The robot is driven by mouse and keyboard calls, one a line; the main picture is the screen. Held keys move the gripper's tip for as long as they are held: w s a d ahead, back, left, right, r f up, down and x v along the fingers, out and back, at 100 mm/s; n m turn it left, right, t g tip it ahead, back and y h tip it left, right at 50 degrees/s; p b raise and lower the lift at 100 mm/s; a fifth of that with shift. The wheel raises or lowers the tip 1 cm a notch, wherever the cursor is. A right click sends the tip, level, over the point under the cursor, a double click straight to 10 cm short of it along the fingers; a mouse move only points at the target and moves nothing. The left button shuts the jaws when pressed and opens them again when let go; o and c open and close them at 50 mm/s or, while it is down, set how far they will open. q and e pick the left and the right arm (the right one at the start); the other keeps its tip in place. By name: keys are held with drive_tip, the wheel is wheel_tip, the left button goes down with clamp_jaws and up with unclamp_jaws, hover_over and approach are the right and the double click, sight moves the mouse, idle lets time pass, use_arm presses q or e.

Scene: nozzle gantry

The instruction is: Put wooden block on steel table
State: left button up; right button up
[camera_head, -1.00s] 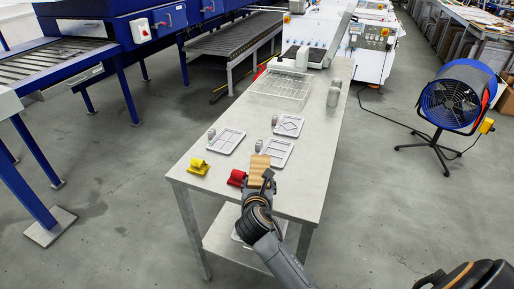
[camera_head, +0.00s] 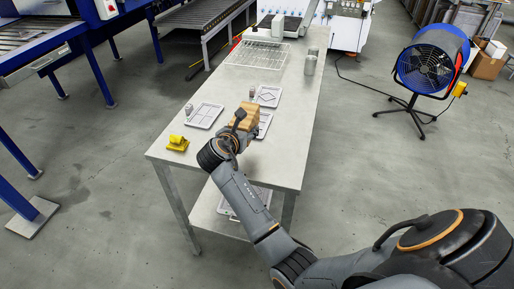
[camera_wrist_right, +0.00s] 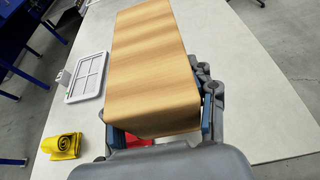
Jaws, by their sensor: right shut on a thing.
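The wooden block (camera_head: 245,112) is a light brown striped piece above the near part of the steel table (camera_head: 283,128). My right gripper (camera_head: 241,120) is shut on it. In the right wrist view the block (camera_wrist_right: 150,62) fills the middle, with the fingers of my right gripper (camera_wrist_right: 160,118) on either side of its near end. The table (camera_wrist_right: 262,90) shows below and around it. I cannot tell how far the block is above the surface. My left gripper is not in view.
A yellow object (camera_head: 177,143) sits at the near left of the table. A red object (camera_wrist_right: 138,139) is mostly hidden by the block. Light trays (camera_head: 204,115) lie nearby. A wire rack (camera_head: 257,53) and grey bottles (camera_head: 311,62) stand farther back. The table's right side is clear.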

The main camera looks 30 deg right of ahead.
hover_over(259, 160)
drive_tip(key=f, duration=0.5)
drive_tip(key=shift+w+a+f, duration=0.1)
drive_tip(key=shift+w+a, duration=0.1)
drive_tip(key=shift+w, duration=0.05)
drive_tip(key=f, duration=0.3)
drive_tip(key=shift+s+d+f, duration=0.15)
drive_tip(key=shift+s, duration=0.2)
drive_tip(key=shift+w+f, duration=0.1)
drive_tip(key=shift+f, duration=0.2)
drive_tip(key=o, duration=1.4)
